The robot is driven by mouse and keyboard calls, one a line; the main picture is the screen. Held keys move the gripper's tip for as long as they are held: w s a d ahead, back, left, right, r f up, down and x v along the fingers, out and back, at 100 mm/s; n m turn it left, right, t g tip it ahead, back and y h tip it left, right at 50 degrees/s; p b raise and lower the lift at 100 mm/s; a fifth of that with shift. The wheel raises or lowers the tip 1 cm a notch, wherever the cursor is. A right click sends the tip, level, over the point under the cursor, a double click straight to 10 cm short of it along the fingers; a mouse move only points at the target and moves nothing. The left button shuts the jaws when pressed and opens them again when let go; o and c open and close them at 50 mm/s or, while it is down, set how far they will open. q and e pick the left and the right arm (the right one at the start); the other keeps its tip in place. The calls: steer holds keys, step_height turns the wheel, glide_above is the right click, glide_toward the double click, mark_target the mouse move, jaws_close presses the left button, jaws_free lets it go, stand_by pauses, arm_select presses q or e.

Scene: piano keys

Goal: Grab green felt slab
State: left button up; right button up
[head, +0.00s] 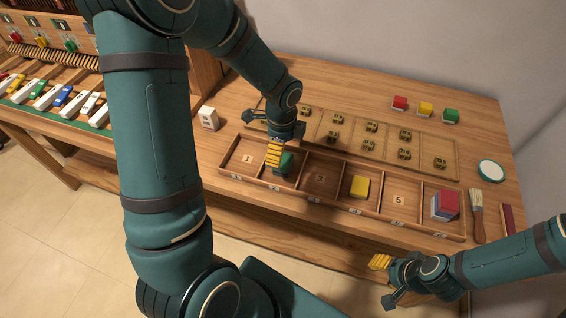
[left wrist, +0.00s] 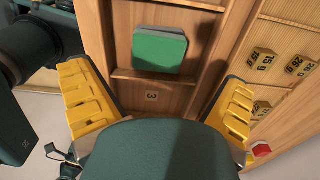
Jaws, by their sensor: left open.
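The green felt slab (head: 286,164) lies in the second compartment of the wooden tray (head: 250,179). In the left wrist view the slab (left wrist: 160,52) shows as a flat green block on a stack, next to the compartment marked 3. My left gripper (head: 277,153) is over that compartment and partly hides the slab. Its yellow fingers are spread wide in the left wrist view (left wrist: 163,105), with nothing between the tips; the slab is beyond them. My right gripper (head: 385,280) is in front of the bench with its fingers apart and empty.
The tray also holds a yellow slab (head: 359,187) and a red-topped stack (head: 446,204). Behind is a board of numbered blocks (head: 350,140). A brush (head: 476,212) and round white dish (head: 491,171) are at right. A white block (head: 208,118) stands left. Thin dividers separate compartments.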

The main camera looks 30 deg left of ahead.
mark_target(283, 160)
arm_select(q)
steer(key=shift+d+f+b, duration=0.15)
steer(key=shift+f+b, duration=0.7)
steer(key=shift+f, duration=1.85)
steer(key=shift+s, duration=0.1)
steer(key=c, duration=0.9)
